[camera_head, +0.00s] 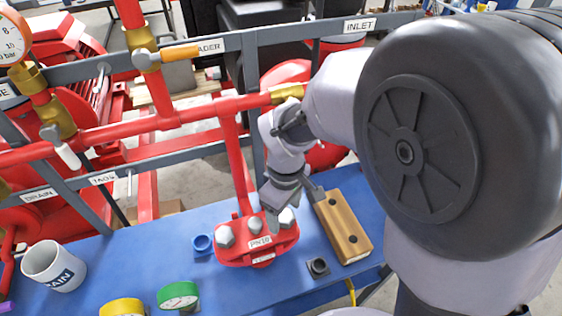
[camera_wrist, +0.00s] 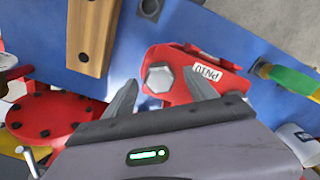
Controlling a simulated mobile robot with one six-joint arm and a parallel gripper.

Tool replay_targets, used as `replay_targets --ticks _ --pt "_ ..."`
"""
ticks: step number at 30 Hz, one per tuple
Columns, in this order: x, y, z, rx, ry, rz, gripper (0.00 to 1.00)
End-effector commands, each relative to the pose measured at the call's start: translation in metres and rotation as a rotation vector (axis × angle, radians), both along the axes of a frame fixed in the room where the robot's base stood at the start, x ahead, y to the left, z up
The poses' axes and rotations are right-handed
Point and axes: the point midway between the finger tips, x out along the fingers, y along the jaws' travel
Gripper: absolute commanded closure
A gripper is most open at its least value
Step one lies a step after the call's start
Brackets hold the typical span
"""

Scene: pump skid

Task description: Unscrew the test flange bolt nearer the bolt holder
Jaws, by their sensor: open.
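The red test flange (camera_head: 262,256) with a PN10 label sits on the blue bench top, with grey hex bolts on it. The bolt nearer the wooden block (camera_head: 287,217) is partly behind my gripper (camera_head: 281,219). Another bolt (camera_head: 224,237) is at the flange's left end. In the wrist view, the near bolt's hex head (camera_wrist: 159,78) shows between the tips of my open gripper (camera_wrist: 160,80), with gaps on both sides. The wooden block with dark holes (camera_head: 341,226), seemingly the bolt holder, lies right of the flange; it also shows in the wrist view (camera_wrist: 91,35).
A small black square socket piece (camera_head: 318,267) lies between flange and bench front. Red pipes (camera_head: 180,118) and a grey rail (camera_head: 254,70) run behind.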

Motion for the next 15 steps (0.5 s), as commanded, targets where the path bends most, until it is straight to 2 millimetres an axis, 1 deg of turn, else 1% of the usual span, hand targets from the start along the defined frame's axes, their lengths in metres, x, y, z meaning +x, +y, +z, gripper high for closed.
replay_targets --ticks 1,3,9,10,14,15 --pt "-0.0002 -0.0001 -0.0047 0.000 0.001 0.000 0.34" --pt "0.0000 0.0000 -0.0065 0.000 0.000 0.000 0.34" --pt "0.0001 0.0000 -0.0060 0.000 0.000 -0.001 0.34" --pt "0.0001 0.0000 -0.0059 0.000 0.000 -0.001 0.36" --pt "0.0001 0.0000 -0.0058 0.000 0.000 -0.001 0.62" --pt "0.0001 0.0000 -0.0058 0.000 0.000 -0.001 0.70"
